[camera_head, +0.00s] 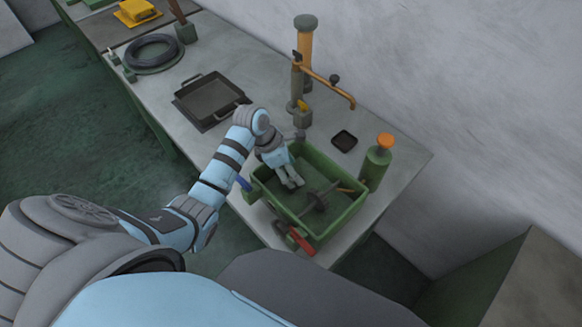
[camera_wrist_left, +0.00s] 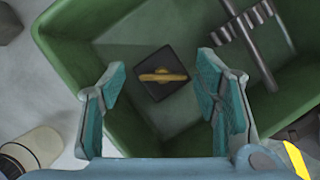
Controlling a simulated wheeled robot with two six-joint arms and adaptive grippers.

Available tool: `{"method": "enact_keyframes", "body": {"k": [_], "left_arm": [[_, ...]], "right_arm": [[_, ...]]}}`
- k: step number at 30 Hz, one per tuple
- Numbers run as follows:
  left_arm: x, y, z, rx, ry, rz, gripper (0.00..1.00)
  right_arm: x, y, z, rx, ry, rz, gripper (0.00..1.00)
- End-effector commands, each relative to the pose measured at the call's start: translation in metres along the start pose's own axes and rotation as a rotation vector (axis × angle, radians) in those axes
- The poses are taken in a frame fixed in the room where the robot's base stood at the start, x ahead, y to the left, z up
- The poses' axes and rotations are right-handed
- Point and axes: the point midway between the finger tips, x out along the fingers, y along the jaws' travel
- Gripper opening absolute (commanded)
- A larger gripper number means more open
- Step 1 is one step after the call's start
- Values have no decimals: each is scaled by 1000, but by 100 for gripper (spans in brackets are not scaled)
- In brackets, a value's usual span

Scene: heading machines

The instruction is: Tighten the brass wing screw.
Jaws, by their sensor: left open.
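The brass wing screw (camera_wrist_left: 163,76) sits on a small dark square block (camera_wrist_left: 166,88) on the floor of the green bin. Its wings lie roughly crosswise in the left wrist view. In the head view I cannot make it out; my left gripper and the bin wall are around that place. My left gripper (camera_head: 291,181) reaches down into the green bin (camera_head: 340,219). Its two teal-padded fingers (camera_wrist_left: 162,62) are open, one on each side of the screw in the left wrist view, with clear space between. I see no contact. My right gripper is not in view.
A dark shaft with a ridged disc (camera_head: 318,201) lies in the bin beside my gripper. A red-handled tool (camera_head: 301,241) is at the bin's near side. A green bottle with an orange cap (camera_head: 376,165), a black dish (camera_head: 344,140) and an orange-piped post (camera_head: 303,60) stand around the bin.

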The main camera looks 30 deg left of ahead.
Motion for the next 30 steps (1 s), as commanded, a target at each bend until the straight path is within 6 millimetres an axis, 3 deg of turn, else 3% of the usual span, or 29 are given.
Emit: {"method": "enact_keyframes", "body": {"k": [4,13,22,30], "left_arm": [[0,0,0,0,0,0,55],[0,0,0,-1,0,-1,9],[0,0,0,25,-1,-12,9],[0,1,0,148,-1,-63,9]], "right_arm": [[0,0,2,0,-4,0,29],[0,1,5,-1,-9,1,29],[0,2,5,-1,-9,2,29],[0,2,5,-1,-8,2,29]]}}
